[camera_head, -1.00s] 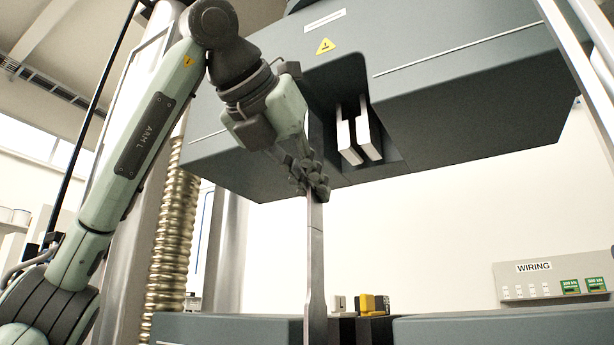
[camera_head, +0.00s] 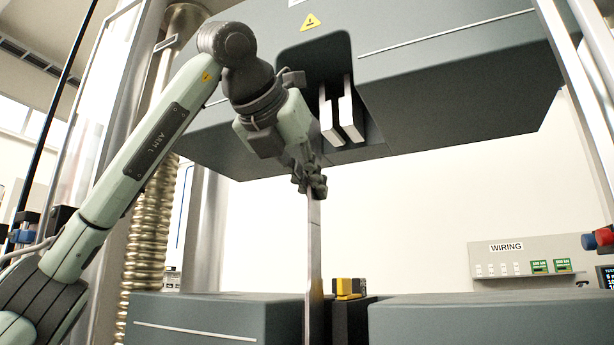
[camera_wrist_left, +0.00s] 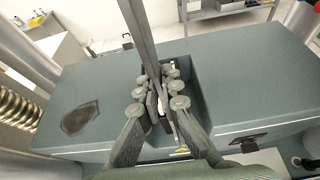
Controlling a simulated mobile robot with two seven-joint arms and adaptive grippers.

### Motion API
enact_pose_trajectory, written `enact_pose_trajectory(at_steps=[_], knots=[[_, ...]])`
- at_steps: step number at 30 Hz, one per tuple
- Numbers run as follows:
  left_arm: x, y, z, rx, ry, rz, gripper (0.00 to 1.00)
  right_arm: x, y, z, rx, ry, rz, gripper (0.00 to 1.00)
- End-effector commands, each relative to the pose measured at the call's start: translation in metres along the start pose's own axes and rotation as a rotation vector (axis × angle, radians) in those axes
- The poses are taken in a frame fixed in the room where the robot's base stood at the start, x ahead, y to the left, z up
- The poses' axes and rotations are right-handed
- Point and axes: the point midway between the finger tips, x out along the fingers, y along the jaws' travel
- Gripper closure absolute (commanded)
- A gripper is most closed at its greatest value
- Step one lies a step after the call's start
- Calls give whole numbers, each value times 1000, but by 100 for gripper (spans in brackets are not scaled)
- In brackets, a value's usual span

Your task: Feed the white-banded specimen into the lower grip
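My left gripper (camera_head: 313,187) is shut on a long, flat grey metal specimen (camera_head: 314,245) that hangs upright below it. In the left wrist view the fingers (camera_wrist_left: 158,105) close around the bar (camera_wrist_left: 141,35). No white band can be made out clearly. In the left wrist view the recess (camera_wrist_left: 206,78) lies behind the fingers and is partly hidden. My right gripper is not in view.
The upper crosshead (camera_head: 455,95) hangs above, with two white jaw faces (camera_head: 341,112) in its recess, close to my left gripper. A yellow-and-black part (camera_head: 348,287) stands at the slot. A ribbed brass-coloured column (camera_head: 150,230) and a wiring panel (camera_head: 525,258) flank the scene.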

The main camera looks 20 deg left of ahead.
Motion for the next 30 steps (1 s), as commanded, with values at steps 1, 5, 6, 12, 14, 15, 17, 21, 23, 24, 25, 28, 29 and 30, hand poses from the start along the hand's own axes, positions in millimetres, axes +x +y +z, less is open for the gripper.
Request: enact_pose_trajectory(at_steps=[1, 5, 6, 12, 14, 15, 17, 21, 23, 24, 25, 28, 29, 30], knots=[[2, 0, 4, -2, -4, -1, 100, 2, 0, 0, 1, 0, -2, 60], [10, 0, 7, -2, -5, -1, 100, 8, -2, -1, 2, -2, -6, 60], [12, 0, 8, -2, -5, -1, 100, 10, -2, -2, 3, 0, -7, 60], [24, 0, 12, -2, -4, -1, 100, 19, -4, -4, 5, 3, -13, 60], [28, 0, 14, -2, -3, -1, 100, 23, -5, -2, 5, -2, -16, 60], [30, 0, 15, -1, -4, 0, 100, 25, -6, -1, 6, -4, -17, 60], [33, 0, 16, -1, -5, 0, 100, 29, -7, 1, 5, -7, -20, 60], [41, 0, 20, 0, -4, -1, 100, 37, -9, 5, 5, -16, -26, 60], [45, 0, 21, -1, -4, -1, 100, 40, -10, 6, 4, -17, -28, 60], [47, 0, 22, -1, -4, -1, 100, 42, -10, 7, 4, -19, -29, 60], [49, 0, 23, -1, -4, -2, 100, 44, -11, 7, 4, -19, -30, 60], [55, 0, 26, -2, -5, -1, 100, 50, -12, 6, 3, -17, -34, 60], [56, 0, 26, -2, -5, -1, 100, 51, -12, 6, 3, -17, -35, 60], [59, 0, 27, -2, -5, -1, 100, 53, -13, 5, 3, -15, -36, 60]])
